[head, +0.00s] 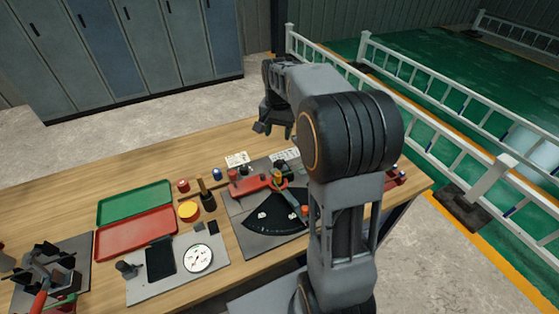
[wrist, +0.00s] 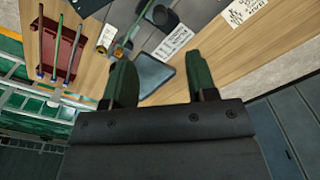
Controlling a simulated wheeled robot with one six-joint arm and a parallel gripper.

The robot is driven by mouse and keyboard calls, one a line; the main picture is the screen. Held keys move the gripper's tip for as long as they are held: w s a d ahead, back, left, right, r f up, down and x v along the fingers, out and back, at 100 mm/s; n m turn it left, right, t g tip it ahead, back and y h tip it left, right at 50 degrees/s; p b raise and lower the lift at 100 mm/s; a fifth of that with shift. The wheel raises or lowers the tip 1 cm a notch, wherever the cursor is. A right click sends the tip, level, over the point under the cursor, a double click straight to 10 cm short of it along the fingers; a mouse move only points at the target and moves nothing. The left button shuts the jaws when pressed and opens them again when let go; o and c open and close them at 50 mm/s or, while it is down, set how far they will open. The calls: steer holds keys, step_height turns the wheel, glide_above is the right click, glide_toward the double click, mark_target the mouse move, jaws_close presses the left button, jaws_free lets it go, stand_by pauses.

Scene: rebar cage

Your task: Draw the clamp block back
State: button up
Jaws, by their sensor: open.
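No part is plainly marked as the clamp block. One candidate is the red block (head: 247,186) on the grey bending plate (head: 240,232), beside a black fan-shaped scale (head: 272,216). Another is the dark clamp-like fixture (head: 50,270) with a red handle at the table's left front. My gripper (head: 272,130) is raised over the table's back edge, behind the bending plate and apart from both. In the wrist view my gripper (wrist: 160,85) shows two spread green fingers with nothing held between them. My arm hides the right part of the bending plate.
Green (head: 135,203) and red (head: 136,233) trays lie left of the plate. A grey board (head: 140,287) with a white dial (head: 198,258) lies in front. A red rack (wrist: 62,48) with rods shows in the wrist view. White railings (head: 420,82) stand right; lockers (head: 100,50) stand behind.

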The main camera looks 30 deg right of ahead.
mark_target(280, 161)
steer(key=shift+m, duration=0.3)
steer(key=f, duration=0.4)
steer(key=f+p, duration=0.1)
steer(key=f, duration=0.4)
steer(key=w+d+f, duration=0.1)
steer(key=f, duration=0.4)
steer(key=shift+f+p, duration=0.25)
steer(key=shift+p, duration=0.05)
jaws_close()
